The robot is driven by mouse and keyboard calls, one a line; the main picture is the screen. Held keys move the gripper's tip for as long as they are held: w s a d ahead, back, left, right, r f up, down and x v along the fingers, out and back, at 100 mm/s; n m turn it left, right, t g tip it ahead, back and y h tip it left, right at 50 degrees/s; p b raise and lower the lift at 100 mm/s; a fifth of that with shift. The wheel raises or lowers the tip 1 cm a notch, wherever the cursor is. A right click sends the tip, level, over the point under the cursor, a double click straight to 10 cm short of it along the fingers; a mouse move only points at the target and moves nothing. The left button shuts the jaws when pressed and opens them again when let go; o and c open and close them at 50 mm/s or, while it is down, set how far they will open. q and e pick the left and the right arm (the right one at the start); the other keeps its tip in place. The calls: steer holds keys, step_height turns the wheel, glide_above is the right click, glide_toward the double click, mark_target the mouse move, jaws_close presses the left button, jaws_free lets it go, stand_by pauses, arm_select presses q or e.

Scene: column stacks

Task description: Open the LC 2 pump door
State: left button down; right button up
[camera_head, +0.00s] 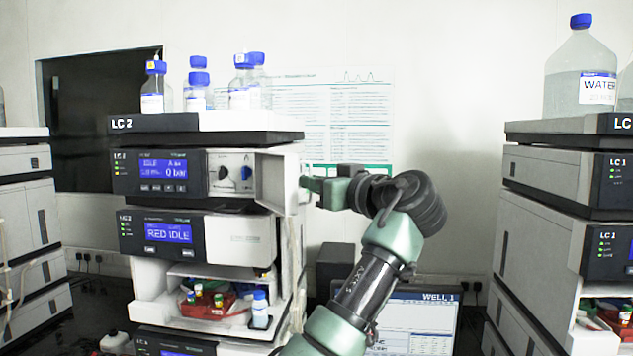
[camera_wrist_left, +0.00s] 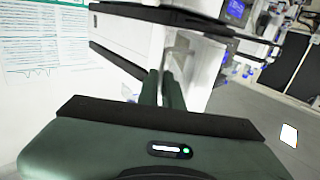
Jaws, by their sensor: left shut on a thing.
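In the left wrist view, the two green fingers of the left gripper (camera_wrist_left: 161,80) are close together against a white part; the exact grip is partly hidden. My right gripper is not in view.
Bottles with blue caps (camera_head: 197,90) stand on top of the LC 2 stack. Below the pump is a module reading "RED IDLE" (camera_head: 168,232). The LC 1 stack (camera_head: 545,200) stands at the right, with a large water bottle (camera_head: 580,75) on top. A monitor (camera_head: 418,325) is low behind my arm.

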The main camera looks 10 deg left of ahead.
arm_select(q)
steer(key=shift+a, duration=0.1)
steer(key=c, duration=1.9)
jaws_free()
steer(key=shift+c, duration=0.2)
steer(key=o, duration=0.4)
steer(key=shift+a, duration=0.15)
steer(key=shift+c, duration=0.2)
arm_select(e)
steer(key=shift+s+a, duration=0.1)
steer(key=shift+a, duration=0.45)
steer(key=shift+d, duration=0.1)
